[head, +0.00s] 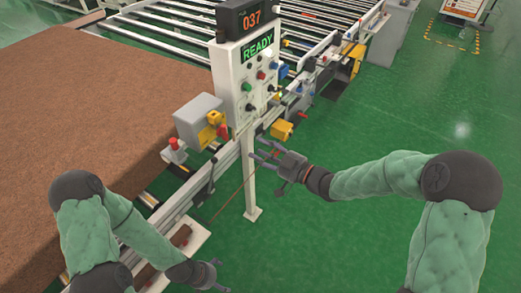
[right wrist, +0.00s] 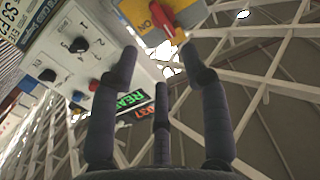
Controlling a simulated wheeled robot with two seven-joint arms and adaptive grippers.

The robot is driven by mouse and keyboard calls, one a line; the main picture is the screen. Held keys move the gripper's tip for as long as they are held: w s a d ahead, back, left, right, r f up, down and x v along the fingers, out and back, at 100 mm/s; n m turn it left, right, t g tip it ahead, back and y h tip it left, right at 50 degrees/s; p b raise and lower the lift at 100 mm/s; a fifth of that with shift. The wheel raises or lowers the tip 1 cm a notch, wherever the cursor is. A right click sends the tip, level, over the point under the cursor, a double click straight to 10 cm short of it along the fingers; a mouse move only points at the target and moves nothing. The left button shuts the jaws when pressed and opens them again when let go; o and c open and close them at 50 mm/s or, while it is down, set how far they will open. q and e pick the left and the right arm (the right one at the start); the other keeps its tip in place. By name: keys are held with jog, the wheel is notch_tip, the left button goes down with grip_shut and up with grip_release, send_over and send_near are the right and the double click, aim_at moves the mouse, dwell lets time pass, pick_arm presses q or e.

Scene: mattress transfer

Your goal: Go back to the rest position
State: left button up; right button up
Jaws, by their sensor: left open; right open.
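My right gripper (head: 266,164) is open and empty, in front of the control panel's post in the head view. In the right wrist view its spread fingers (right wrist: 160,62) hold nothing. A red rotary switch (right wrist: 166,22) on a yellow and grey box shows just beyond the fingertips there; I cannot tell how far away. My left gripper (head: 218,277) is open at the bottom of the head view, low beside the conveyor's edge, with nothing seen in it. The control panel (head: 252,85) carries knobs, buttons and a green READY display (head: 257,47).
A large brown mattress (head: 90,110) lies at the left, with my left arm in front of it. A roller conveyor (head: 170,25) stands behind the panel. A grey box (head: 198,118) and a red button (head: 174,145) sit by the mattress. Green floor (head: 400,120) is clear at the right.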

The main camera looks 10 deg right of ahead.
notch_tip(320, 180, down, 22)
jog(key=s+d+m+g+h, duration=0.1)
jog(key=s+m+g+h, duration=0.25)
jog(key=m+h, duration=0.35)
jog(key=s+a+f+m+g+h+b, duration=0.1)
jog(key=s+f+m+g, duration=0.3)
jog(key=s+f+g, duration=0.5)
jog(key=s+a+f, duration=0.1)
jog(key=s+f, duration=0.7)
jog(key=s, duration=0.3)
jog(key=shift+h, duration=0.4)
jog(key=shift+s, duration=0.1)
